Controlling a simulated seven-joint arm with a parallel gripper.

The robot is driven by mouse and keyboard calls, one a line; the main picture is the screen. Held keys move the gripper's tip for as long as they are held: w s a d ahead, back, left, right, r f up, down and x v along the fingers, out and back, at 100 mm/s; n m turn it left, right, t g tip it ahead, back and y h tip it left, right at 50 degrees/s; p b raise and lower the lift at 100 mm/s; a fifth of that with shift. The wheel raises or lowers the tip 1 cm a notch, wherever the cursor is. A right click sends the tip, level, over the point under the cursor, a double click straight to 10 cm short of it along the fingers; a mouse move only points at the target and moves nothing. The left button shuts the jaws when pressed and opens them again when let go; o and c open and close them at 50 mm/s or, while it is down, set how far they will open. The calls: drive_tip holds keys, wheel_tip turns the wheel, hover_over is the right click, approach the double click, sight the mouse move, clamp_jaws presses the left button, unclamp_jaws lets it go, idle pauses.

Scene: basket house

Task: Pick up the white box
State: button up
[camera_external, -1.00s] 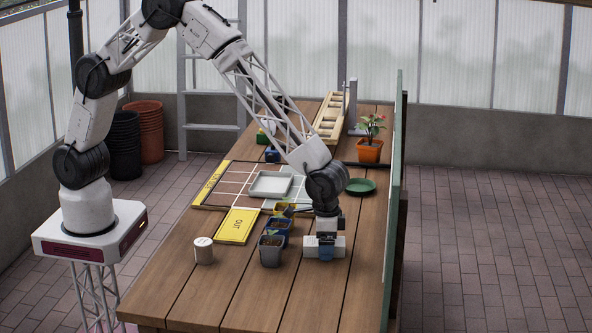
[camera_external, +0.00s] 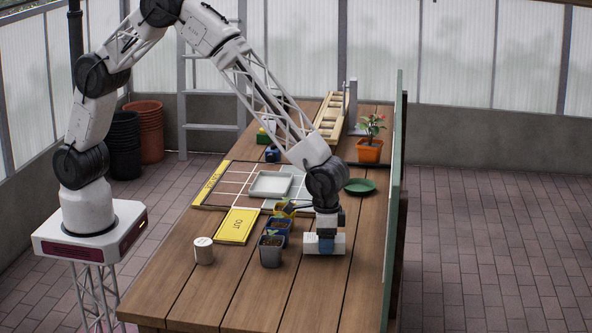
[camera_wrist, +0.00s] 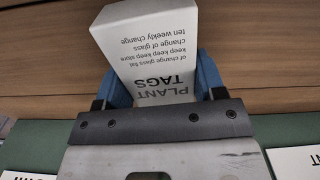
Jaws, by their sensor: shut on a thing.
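The white box (camera_wrist: 150,45) has "PLANT TAGS" printed on it and sits between the blue fingers of my gripper (camera_wrist: 165,88) in the wrist view. In the external view the white box (camera_external: 338,244) is at the right part of the wooden table, below my wrist, with my gripper (camera_external: 325,246) shut on it. The box appears at or very near the table surface; I cannot tell whether there is a gap under it.
A white cup (camera_external: 204,251) is farther left. A green panel (camera_external: 392,200) rises along the right table edge.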

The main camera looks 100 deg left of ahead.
wheel_tip(320, 180, up, 9)
idle(0.5)
